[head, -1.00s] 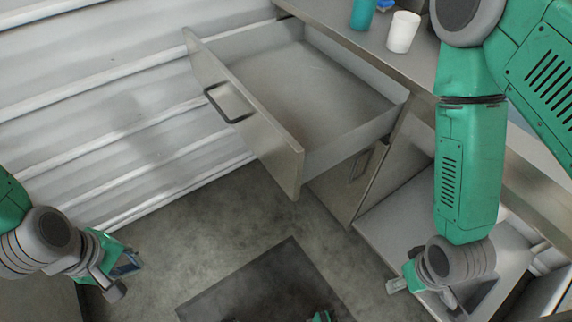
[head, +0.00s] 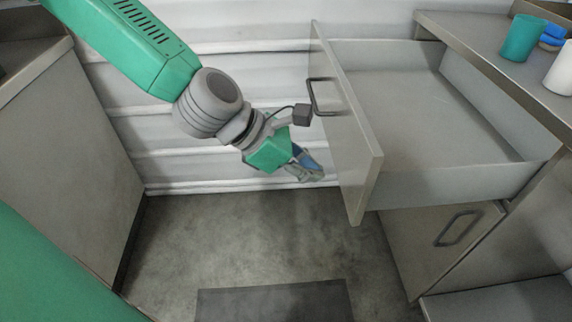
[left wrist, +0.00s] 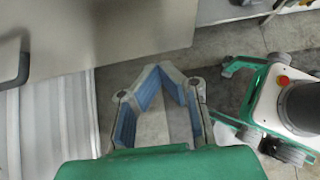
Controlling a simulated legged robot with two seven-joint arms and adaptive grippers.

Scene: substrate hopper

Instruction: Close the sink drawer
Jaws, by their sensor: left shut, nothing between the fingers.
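The sink drawer (head: 440,125) is pulled well out of the counter in the head view and looks empty. Its front panel (head: 345,135) faces left and carries a dark bar handle (head: 322,98). My left gripper (head: 318,174) is shut and empty, just left of the drawer front and below the handle. A small gap seems to lie between fingertips and panel. In the left wrist view, the closed fingers (left wrist: 163,70) point toward the grey panel (left wrist: 110,35), with the handle (left wrist: 14,66) at the left edge. My right gripper is out of view.
The metal counter (head: 470,50) at the right carries a teal cup (head: 522,38), a white cup (head: 562,70) and a blue item (head: 552,36). A cabinet door (head: 440,240) sits below the drawer. Another cabinet (head: 60,150) stands at the left. The floor between is open.

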